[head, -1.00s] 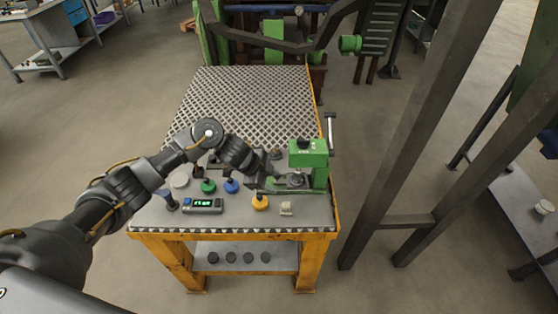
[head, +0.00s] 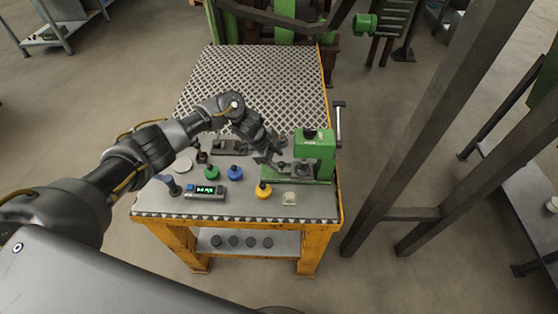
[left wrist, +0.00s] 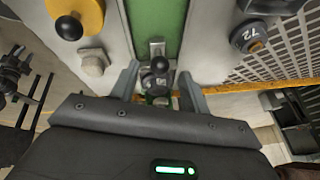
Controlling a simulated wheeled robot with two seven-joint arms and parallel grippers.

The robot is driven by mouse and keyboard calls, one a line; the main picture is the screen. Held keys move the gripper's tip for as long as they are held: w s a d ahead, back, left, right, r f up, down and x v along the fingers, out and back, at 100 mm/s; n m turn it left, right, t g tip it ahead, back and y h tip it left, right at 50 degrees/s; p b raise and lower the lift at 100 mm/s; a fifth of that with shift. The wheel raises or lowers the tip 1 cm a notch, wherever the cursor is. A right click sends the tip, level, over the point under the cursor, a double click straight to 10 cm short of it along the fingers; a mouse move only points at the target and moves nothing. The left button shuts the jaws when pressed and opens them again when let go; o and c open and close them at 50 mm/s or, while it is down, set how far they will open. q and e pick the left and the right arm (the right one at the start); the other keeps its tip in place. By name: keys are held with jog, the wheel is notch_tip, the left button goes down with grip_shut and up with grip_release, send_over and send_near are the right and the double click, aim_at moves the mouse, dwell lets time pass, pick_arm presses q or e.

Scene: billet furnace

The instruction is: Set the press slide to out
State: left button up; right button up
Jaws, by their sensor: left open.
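The green press (head: 315,148) stands at the right front of the bench top, with its low green base reaching left. In the left wrist view a small metal slide with a dark ball knob (left wrist: 160,65) lies on the green base (left wrist: 156,18). My left gripper (head: 268,159) is at the left side of the press, low over its base. In the left wrist view its two fingers (left wrist: 160,88) are open, one on each side of the knob. I cannot tell whether they touch it. My right gripper is not in view.
A pale block (head: 289,198) lies close by. The perforated plate (head: 255,85) behind is clear. A dark steel post (head: 430,130) stands to the right.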

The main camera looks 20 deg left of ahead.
pick_arm(q)
jog(key=shift+x, duration=1.2)
jog(key=shift+r, duration=0.1)
grip_shut()
